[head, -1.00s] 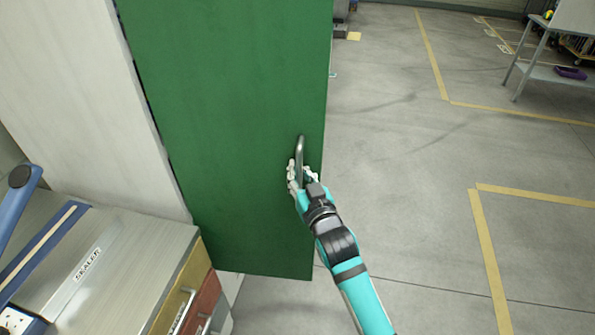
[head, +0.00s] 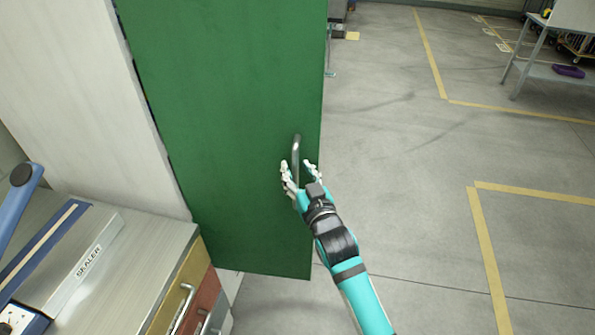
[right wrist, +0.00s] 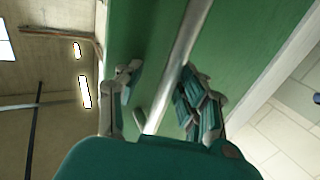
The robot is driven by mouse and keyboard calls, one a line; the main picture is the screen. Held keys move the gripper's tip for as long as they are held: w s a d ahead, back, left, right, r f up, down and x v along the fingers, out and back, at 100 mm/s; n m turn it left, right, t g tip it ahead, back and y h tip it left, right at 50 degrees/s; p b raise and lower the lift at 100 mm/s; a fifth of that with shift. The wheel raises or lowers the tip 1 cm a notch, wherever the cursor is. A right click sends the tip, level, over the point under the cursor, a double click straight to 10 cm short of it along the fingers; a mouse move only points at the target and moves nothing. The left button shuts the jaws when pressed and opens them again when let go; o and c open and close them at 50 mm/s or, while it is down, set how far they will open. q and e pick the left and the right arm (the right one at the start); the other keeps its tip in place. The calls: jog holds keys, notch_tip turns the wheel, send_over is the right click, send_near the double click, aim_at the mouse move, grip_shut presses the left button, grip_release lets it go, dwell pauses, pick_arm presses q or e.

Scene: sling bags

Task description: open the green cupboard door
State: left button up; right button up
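The green cupboard door (head: 225,110) stands upright in the middle of the head view and also fills much of the right wrist view (right wrist: 245,50). A narrow dark gap shows along its left edge, beside the pale cupboard side. A grey metal bar handle (head: 297,148) is near its right edge. My right gripper (head: 302,168) is at the handle's lower part, its fingers spread on both sides. In the right wrist view the handle (right wrist: 178,60) runs between the parted fingers (right wrist: 160,85), with space on each side. My left gripper is not in view.
A metal-topped drawer unit (head: 160,240) carrying a sealer (head: 65,260) stands at the lower left, close to the door's bottom edge. Open concrete floor with yellow lines (head: 490,250) lies to the right. A grey table (head: 550,60) is far off at upper right.

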jog(key=shift+a, duration=0.2)
jog(key=shift+s+f, duration=0.1)
jog(key=shift+s, duration=0.05)
jog(key=v, duration=1.1)
jog(key=shift+s+d, duration=0.2)
jog(key=shift+s, duration=0.1)
